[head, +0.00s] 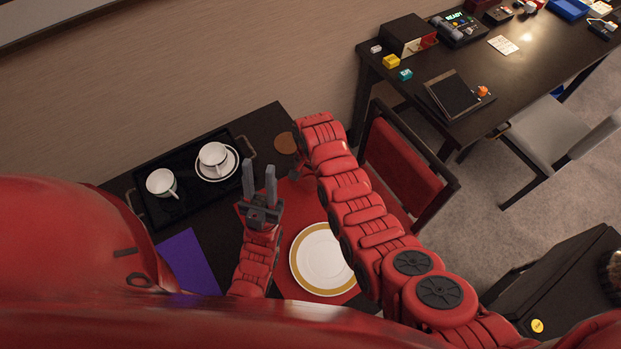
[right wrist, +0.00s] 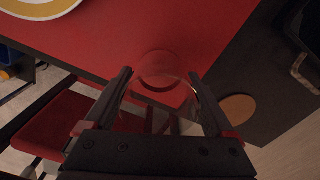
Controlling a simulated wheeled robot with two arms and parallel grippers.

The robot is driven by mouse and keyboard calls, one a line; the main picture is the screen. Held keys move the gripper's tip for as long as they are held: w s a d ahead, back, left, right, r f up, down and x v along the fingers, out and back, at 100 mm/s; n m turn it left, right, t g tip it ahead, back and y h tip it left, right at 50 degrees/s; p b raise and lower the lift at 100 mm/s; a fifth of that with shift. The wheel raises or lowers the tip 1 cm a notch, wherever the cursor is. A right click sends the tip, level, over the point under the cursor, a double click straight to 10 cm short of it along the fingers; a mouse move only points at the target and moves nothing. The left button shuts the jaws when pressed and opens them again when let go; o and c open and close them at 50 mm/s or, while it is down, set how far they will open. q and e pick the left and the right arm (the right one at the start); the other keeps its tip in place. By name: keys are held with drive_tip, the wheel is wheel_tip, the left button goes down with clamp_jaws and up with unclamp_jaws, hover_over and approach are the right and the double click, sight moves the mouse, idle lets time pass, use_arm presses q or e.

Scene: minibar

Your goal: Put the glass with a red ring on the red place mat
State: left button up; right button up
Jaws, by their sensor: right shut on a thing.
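The red place mat (head: 294,212) lies on the dark table and also fills the upper part of the right wrist view (right wrist: 110,35). A clear glass (right wrist: 172,88) is between the fingers of my right gripper (right wrist: 159,76), which is shut on it. The round end of the glass shows against the mat near its edge; I cannot tell whether it touches. A red ring is hard to make out against the red mat. In the head view my right arm hides the glass. My left gripper (head: 259,179) is open and empty, left of the mat.
A white plate with a gold band (head: 322,262) is on the mat. A black tray (head: 183,158) with two white cups stands at the back left, and a purple mat (head: 188,262) lies at left. A round brown coaster (head: 285,143) is near the table's far edge. A red chair (head: 404,165) adjoins the table.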

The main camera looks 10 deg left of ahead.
drive_tip(key=shift+f+p, duration=0.3)
drive_tip(key=shift+f, duration=0.8)
drive_tip(key=o, duration=1.3)
drive_tip(key=shift+f, duration=0.15)
drive_tip(key=shift+r, duration=0.2)
drive_tip(key=shift+w+a+r, duration=0.1)
drive_tip(key=shift+r, duration=0.55)
wheel_tip(320, 180, up, 11)
drive_tip(key=shift+f+b, duration=0.2)
drive_tip(key=shift+b, duration=0.25)
